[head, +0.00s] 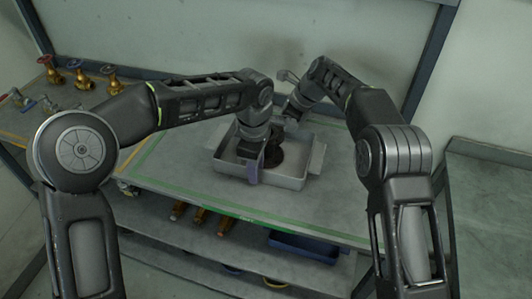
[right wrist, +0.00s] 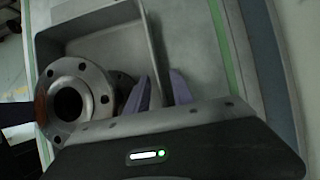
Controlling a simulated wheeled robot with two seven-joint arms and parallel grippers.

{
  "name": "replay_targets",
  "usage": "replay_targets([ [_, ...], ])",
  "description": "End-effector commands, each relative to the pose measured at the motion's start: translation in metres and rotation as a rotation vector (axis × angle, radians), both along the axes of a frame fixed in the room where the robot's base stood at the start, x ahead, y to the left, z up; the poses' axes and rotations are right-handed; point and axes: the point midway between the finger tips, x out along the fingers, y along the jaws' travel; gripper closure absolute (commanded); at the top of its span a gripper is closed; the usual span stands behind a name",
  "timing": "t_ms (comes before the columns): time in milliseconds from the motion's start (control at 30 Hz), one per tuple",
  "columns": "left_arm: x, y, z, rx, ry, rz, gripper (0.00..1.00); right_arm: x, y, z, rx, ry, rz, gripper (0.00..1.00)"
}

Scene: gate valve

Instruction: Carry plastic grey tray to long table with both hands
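The grey tray (head: 290,182) sits on the table with the green-edged top. A dark flanged valve part (head: 275,155) lies in it; in the right wrist view its round flange (right wrist: 75,98) shows inside the tray (right wrist: 95,45). My left gripper (head: 254,172) points down at the tray's near wall, with a purple finger in front of the wall; its opening is hidden. My right gripper is behind the tray, largely hidden in the head view. In the right wrist view its purple fingers (right wrist: 160,88) are apart, with the tray wall seeming to run between them.
Brass valves with red handwheels (head: 78,72) stand on a surface at the left. A lower shelf holds brass parts (head: 200,217) and a blue bin (head: 304,246). Another grey table (head: 490,200) stands at the right, its visible top bare.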

Motion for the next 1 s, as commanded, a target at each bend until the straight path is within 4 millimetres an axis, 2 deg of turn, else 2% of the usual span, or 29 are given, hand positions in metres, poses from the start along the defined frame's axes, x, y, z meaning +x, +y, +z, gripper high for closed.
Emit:
replay_targets([
  [33, 0.0001, 0.0000, 0.0002, 0.000, 0.000, 0.000, 0.77, 0.0000, -0.0002, 0.0001, 0.000, 0.000, 0.000, 0.77],
  [300, 0.0001, 0.0001, 0.0004, 0.000, 0.000, 0.000, 1.00, 0.0000, -0.0003, 0.0003, 0.000, 0.000, 0.000, 0.99],
  [333, 0.0001, 0.0000, 0.0004, 0.000, 0.000, 0.000, 1.00, 0.0000, -0.0004, 0.0002, 0.000, 0.000, 0.000, 1.00],
  [1000, 0.0002, 0.0000, 0.0005, 0.000, -0.001, 0.000, 1.00, 0.0000, -0.0004, 0.0002, 0.000, 0.000, -0.001, 1.00],
])
